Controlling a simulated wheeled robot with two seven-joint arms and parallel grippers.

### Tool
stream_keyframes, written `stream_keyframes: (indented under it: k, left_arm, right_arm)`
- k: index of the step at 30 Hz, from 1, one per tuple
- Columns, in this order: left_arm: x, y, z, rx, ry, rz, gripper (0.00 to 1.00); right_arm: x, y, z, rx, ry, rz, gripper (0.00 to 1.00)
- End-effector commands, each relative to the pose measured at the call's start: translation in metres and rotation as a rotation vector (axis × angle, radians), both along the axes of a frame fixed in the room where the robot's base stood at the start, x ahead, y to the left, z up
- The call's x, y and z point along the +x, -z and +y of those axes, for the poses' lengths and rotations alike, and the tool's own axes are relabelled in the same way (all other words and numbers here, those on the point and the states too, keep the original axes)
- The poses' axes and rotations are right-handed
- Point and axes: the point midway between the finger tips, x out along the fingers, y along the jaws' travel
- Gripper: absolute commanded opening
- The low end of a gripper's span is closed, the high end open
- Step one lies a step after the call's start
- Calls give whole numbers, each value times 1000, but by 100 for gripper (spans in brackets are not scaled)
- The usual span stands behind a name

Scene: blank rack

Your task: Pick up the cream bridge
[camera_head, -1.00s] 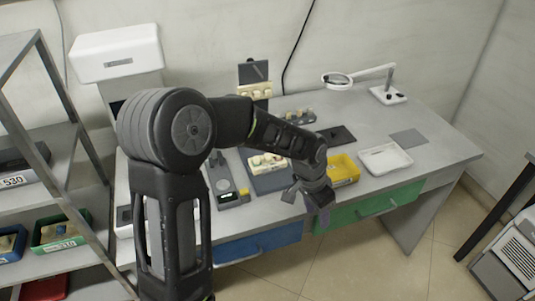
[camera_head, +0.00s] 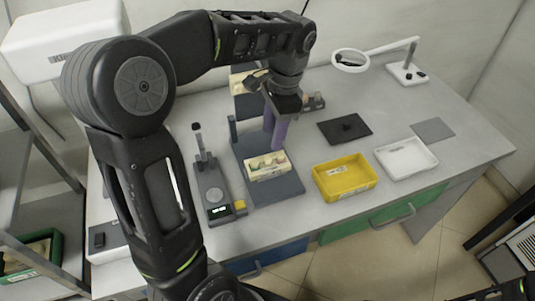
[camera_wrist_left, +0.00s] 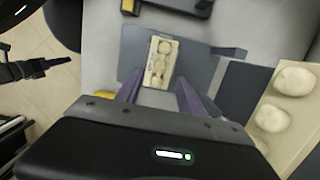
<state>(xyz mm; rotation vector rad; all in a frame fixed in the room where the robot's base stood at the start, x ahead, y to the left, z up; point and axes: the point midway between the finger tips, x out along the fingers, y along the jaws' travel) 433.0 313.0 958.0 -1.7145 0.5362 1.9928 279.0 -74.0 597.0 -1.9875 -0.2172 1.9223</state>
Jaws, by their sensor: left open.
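A pale cream block (camera_head: 267,166) with rounded, tooth-like shapes on top sits on a dark grey plate (camera_head: 283,190). It is the likely cream bridge, though I cannot make out a separate bridge piece on it. It also shows in the left wrist view (camera_wrist_left: 160,62). My left gripper (camera_head: 275,138) points down with its purple fingers open, just above and behind the block. In the left wrist view the open fingers (camera_wrist_left: 157,92) stand on either side of the block's near end, with nothing between them. A dark part of my right arm shows at the bottom right, its jaws unclear.
A yellow tray (camera_head: 345,178) and a white tray (camera_head: 406,158) stand to the right. A scale-like device (camera_head: 213,190) stands to the left. A black pad (camera_head: 345,129) and a magnifier lamp (camera_head: 351,61) are behind. Cream pieces on a panel (camera_wrist_left: 284,100) show in the left wrist view.

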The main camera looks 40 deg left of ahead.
Motion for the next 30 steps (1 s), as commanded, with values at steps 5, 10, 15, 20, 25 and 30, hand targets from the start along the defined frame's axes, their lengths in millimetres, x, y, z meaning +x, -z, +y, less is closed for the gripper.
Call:
stream_keyframes:
  k: [5,10,15,20,25,30]
  left_arm:
    - [-1,9,1,0,-1,3,46]
    - [-3,25,2,-1,-1,2,46]
    - [-3,27,2,-1,-1,0,46]
    - [-3,28,2,-1,-1,0,46]
    - [-6,44,4,0,-1,4,46]
    - [-8,69,6,0,-2,3,46]
  right_arm:
    - [0,0,0,0,0,0,36]
    - [0,0,0,0,0,-1,36]
    - [0,0,0,0,0,-1,36]
    - [0,0,0,0,0,-1,36]
    - [0,-4,0,0,0,0,36]
    - [0,-5,0,0,0,0,36]
